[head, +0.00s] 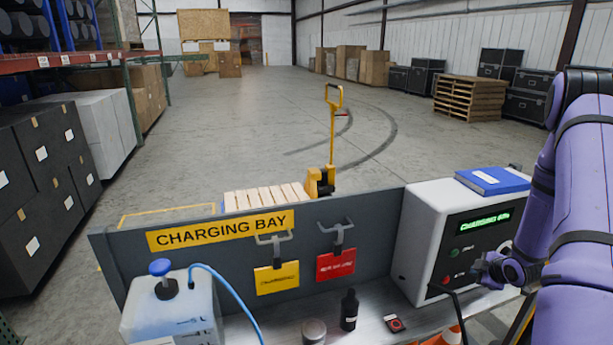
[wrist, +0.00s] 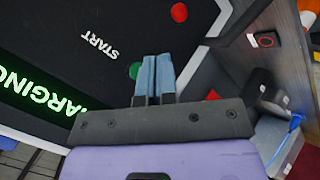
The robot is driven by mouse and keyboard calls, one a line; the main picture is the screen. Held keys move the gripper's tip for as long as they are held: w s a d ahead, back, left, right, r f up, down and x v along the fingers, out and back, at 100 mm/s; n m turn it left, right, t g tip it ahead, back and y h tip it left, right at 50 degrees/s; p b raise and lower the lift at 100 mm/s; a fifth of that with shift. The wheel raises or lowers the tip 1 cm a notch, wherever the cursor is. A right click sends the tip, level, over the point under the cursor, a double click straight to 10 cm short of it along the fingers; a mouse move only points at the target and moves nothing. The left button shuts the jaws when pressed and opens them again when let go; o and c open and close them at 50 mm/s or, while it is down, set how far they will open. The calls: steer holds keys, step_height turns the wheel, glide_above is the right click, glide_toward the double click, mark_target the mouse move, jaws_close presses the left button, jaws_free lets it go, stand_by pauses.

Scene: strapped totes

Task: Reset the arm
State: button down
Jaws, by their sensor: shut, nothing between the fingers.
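My purple arm (head: 572,170) comes in from the right in the head view. My gripper (head: 480,268) is in front of the dark panel of a white charger box (head: 420,240). In the wrist view my gripper (wrist: 153,62) shows two blue-grey fingers side by side, shut with nothing between them. The fingertips are next to a green button (wrist: 135,70) under the word START. I cannot tell whether they touch the panel. A red button (wrist: 179,12) is farther along the panel. The charger's green display (head: 485,221) reads CHARGING and a partly legible number.
A blue book (head: 492,180) lies on the charger. The metal bench holds a black bottle (head: 349,310), a small red-and-black item (head: 396,323) and a white jug (head: 170,306). A grey board (head: 120,260) with hanging yellow and red tags stands behind. The floor beyond is mostly open.

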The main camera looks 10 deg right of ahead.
steer(key=a+r+m+g+h, duration=0.15)
steer(key=a+r, duration=0.35)
steer(key=r, duration=0.5)
steer(key=a+r+m, duration=0.2)
steer(key=a+r, duration=0.3)
steer(key=r, duration=0.6)
steer(key=a+r+m+g+h, duration=0.1)
steer(key=a+r+m, duration=0.1)
steer(key=a+r, duration=0.6)
steer(key=s+a+r+m+y, duration=0.1)
steer(key=s+a+r, duration=0.3)
steer(key=s+a, duration=0.2)
steer(key=s+a+r+m+g+y, duration=0.1)
steer(key=s+a+r+m, duration=0.1)
steer(key=s+a+r, duration=0.3)
steer(key=s+a+r+m+y, duration=0.1)
steer(key=s+a+r, duration=0.4)
steer(key=s, duration=0.7)
steer(key=shift+s+a+m, duration=0.3)
steer(key=shift+a+m, duration=0.35)
steer(key=shift+a, duration=0.3)
steer(key=shift+r+y, duration=0.1)
steer(key=shift+y, duration=0.15)
